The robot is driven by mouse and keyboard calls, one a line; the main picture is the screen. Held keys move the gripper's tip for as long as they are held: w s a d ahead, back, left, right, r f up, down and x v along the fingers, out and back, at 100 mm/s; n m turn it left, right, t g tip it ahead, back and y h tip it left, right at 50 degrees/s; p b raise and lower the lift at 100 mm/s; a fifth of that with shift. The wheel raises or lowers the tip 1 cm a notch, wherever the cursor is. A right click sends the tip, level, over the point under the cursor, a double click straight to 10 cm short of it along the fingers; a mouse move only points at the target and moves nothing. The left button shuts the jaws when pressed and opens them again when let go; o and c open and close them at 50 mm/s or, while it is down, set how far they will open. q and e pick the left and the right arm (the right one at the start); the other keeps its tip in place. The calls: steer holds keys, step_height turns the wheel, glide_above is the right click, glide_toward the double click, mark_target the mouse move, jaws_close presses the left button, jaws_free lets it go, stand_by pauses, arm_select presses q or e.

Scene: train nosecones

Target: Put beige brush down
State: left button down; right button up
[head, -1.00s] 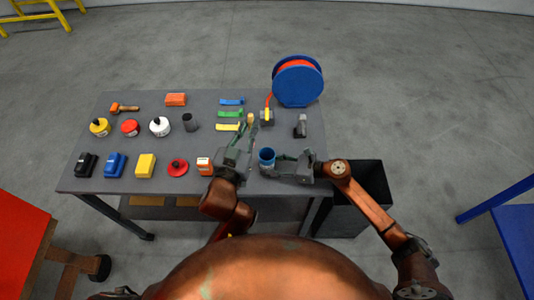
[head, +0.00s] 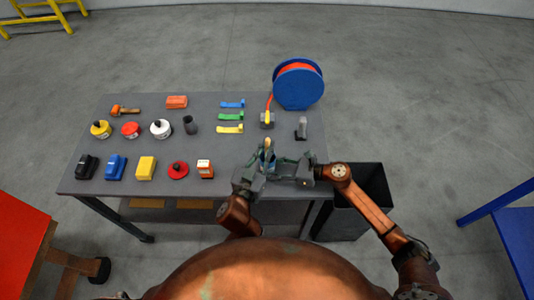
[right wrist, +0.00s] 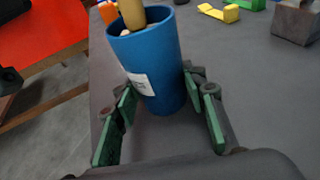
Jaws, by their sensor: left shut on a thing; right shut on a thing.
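My left gripper (head: 264,160) is shut on the beige brush (head: 268,142) at the blue cup, near the table's front right. In the right wrist view the beige brush (right wrist: 132,12) stands in the mouth of the blue cup (right wrist: 156,62), leaning slightly. Whether it touches the cup's bottom is hidden. My right gripper (head: 283,165) is shut on the blue cup from the right. Its green-padded fingers (right wrist: 162,100) lie on both sides of the cup in the right wrist view. In the head view the grippers mostly cover the cup.
A blue reel (head: 298,84) with an orange hose stands at the table's back right. Yellow (head: 230,129), green (head: 230,116) and blue (head: 233,104) strips lie behind the grippers. A black bin (head: 362,222) stands right of the table (head: 215,152).

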arm_select(q)
steer(key=shift+f, duration=2)
steer(key=c, duration=2)
jaws_free()
steer(key=shift+f, duration=0.15)
steer(key=shift+r, duration=0.2)
steer(key=v, duration=1.2)
steer(key=shift+f, duration=0.1)
